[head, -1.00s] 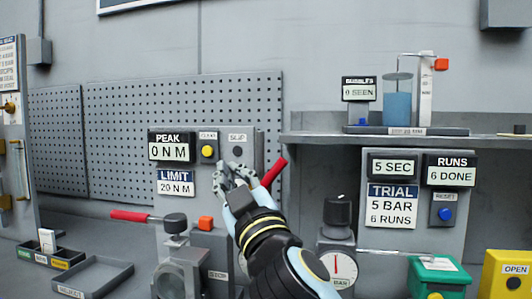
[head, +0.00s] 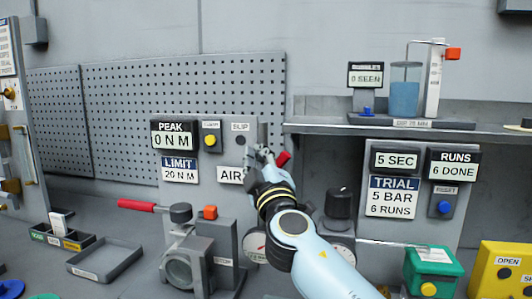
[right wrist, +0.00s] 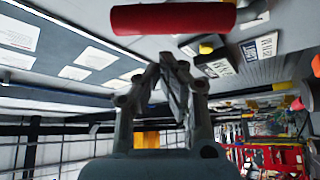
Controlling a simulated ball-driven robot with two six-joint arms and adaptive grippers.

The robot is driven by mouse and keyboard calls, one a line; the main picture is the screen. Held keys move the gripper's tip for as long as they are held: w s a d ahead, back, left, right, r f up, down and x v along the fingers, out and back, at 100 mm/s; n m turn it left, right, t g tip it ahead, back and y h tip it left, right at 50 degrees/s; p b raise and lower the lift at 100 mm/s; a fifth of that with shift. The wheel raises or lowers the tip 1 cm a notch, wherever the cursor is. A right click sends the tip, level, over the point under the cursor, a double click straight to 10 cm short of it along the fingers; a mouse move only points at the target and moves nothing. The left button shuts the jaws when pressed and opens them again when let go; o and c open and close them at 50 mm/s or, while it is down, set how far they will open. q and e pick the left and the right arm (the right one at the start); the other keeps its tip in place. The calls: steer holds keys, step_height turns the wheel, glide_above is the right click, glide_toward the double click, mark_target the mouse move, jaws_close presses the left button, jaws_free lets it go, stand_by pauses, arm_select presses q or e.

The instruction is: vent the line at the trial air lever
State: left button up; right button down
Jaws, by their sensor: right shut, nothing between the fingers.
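The trial air lever's red handle (head: 283,158) sticks out to the right behind my right gripper (head: 261,153), beside the AIR label (head: 231,175). My gripper and forearm hide most of the lever. In the right wrist view the red handle (right wrist: 172,17) lies across the top, beyond the fingertips (right wrist: 168,68). The right gripper is shut and empty; I cannot tell whether it touches the lever. A round gauge (head: 257,246) is partly hidden by my arm. My left gripper is not in view.
A second red-handled lever (head: 137,206) projects left from a clamp fixture (head: 182,262). The TRIAL panel (head: 394,197) reads 5 BAR, 6 RUNS, with 6 DONE. A shelf (head: 330,127) holds a blue-water beaker (head: 404,98). A green box (head: 433,270) and a yellow box (head: 505,268) stand at right.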

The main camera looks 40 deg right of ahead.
steer(key=shift+s+d+f, duration=0.45)
steer(key=shift+d+f, duration=0.15)
steer(key=shift+d, duration=0.1)
steer(key=shift+s, duration=0.1)
